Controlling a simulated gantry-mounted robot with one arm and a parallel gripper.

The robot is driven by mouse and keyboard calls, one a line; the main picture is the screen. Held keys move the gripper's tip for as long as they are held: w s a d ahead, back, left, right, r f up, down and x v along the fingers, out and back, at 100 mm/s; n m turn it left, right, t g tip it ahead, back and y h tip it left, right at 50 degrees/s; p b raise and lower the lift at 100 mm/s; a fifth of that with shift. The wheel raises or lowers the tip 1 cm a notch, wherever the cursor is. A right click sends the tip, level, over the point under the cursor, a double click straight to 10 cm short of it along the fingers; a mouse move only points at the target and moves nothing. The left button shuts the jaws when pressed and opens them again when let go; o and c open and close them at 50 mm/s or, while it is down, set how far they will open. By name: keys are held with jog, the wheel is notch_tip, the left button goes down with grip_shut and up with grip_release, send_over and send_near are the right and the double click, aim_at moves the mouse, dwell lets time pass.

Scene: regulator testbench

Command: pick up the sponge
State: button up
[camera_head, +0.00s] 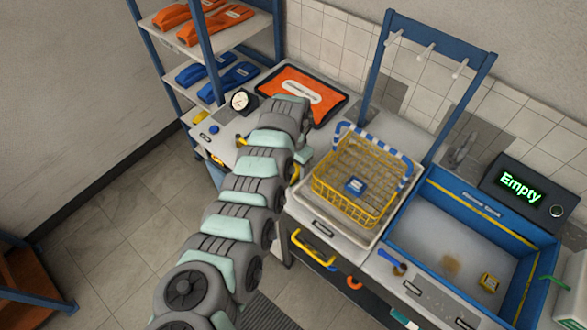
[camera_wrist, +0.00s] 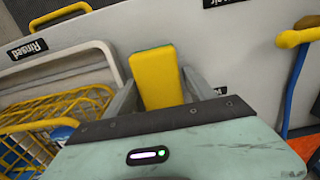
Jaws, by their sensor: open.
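A yellow sponge (camera_wrist: 158,80) with a green edge lies on the pale counter in the wrist view. My gripper (camera_wrist: 160,77) is open, with one grey finger on each side of the sponge. Gaps seem to show between the fingers and the sponge; I cannot tell whether either touches it. In the head view my arm hides the gripper, and I cannot make out the sponge for sure.
A yellow wire basket (camera_head: 352,185) stands in a white tray right of my arm; it also shows in the wrist view (camera_wrist: 62,112). A yellow-handled tool (camera_wrist: 300,38) lies right of the sponge. An orange mat (camera_head: 300,92) lies behind, a blue-walled basin (camera_head: 480,205) at right.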

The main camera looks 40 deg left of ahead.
aim_at(294, 167)
jog(key=c, duration=1.1)
jog(key=shift+r, duration=0.1)
notch_tip(294, 167, up, 20)
jog(key=b, duration=0.2)
dwell(0.4)
